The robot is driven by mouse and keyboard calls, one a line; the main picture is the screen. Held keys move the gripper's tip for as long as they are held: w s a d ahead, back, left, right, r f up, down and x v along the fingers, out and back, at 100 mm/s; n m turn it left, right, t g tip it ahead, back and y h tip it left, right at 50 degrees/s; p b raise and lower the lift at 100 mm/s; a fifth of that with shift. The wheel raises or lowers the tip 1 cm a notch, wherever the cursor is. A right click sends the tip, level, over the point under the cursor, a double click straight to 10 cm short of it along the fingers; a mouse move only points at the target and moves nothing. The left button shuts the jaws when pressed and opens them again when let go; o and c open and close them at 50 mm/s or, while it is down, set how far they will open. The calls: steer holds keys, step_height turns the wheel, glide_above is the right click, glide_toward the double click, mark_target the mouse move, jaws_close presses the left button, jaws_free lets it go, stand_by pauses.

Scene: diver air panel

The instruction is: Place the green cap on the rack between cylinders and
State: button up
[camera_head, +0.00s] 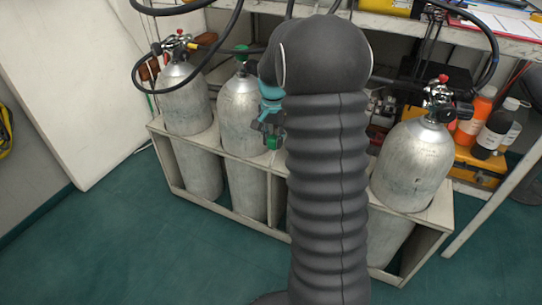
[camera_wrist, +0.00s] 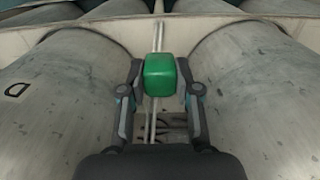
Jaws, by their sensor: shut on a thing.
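A green cap (camera_wrist: 160,72) is held between the two fingers of my gripper (camera_wrist: 160,85) in the wrist view. In the head view the green cap (camera_head: 273,142) shows at the tip of my gripper (camera_head: 270,122), just right of the second cylinder (camera_head: 240,110). My arm hides part of the gripper and whatever stands behind it. The pale rack (camera_head: 438,217) holds grey cylinders, including the far left one (camera_head: 187,100) and the right one (camera_head: 412,160). In the wrist view a left cylinder (camera_wrist: 60,95) and a right cylinder (camera_wrist: 255,90) flank the cap, with a rack rail (camera_wrist: 215,36) beyond it.
Black hoses (camera_head: 203,62) loop over the cylinder valves. A shelf (camera_head: 450,35) runs behind the rack. Orange and dark bottles (camera_head: 493,133) stand at the right. The green floor (camera_head: 120,240) in front of the rack is clear.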

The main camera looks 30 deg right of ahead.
mark_target(273, 162)
steer(key=shift+f+b, duration=0.35)
steer(key=shift+f, duration=2.65)
steer(key=shift+f, duration=0.15)
steer(key=o, duration=0.8)
steer(key=shift+c, duration=0.2)
